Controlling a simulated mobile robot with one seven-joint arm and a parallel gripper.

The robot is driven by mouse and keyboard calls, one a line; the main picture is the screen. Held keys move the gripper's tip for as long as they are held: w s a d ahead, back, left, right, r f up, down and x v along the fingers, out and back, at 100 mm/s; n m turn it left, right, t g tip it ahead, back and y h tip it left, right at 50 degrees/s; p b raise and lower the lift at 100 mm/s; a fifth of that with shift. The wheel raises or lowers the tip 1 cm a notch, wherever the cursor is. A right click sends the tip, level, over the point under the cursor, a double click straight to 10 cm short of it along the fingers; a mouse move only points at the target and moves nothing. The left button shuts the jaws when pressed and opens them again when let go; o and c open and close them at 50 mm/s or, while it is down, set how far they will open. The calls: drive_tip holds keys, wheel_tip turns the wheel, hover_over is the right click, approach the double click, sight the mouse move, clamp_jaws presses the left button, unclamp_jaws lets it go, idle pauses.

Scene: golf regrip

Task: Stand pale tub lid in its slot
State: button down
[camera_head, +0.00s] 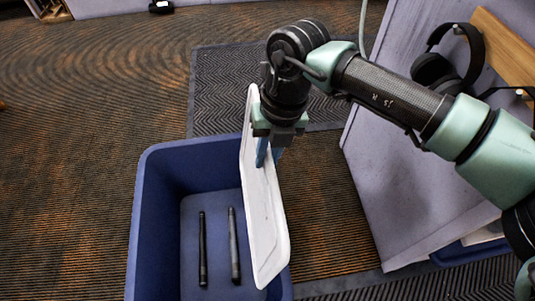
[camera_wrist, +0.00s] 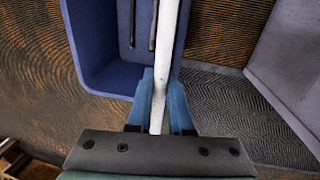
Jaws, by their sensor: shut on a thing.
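The pale tub lid (camera_head: 266,222) is a white rounded panel. It hangs upright, edge-on, over the right part of the blue tub (camera_head: 163,153) in the head view. My gripper (camera_head: 266,153) is shut on the lid near its upper far end. In the wrist view the lid (camera_wrist: 165,65) runs away from between the blue fingers (camera_wrist: 159,108) of my gripper, over the tub. The lid hides part of the tub's right wall. I cannot make out the slot in either view.
Two dark golf grips (camera_head: 203,248) lie inside the tub. A grey panel (camera_head: 400,170) with headphones (camera_head: 437,72) hung on it stands at the right. A dark ribbed mat (camera_head: 225,85) lies behind the tub. The striped carpet at the left is clear.

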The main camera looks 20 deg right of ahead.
drive_tip(key=shift+r+p, duration=1.65)
drive_tip(key=shift+r, duration=0.7)
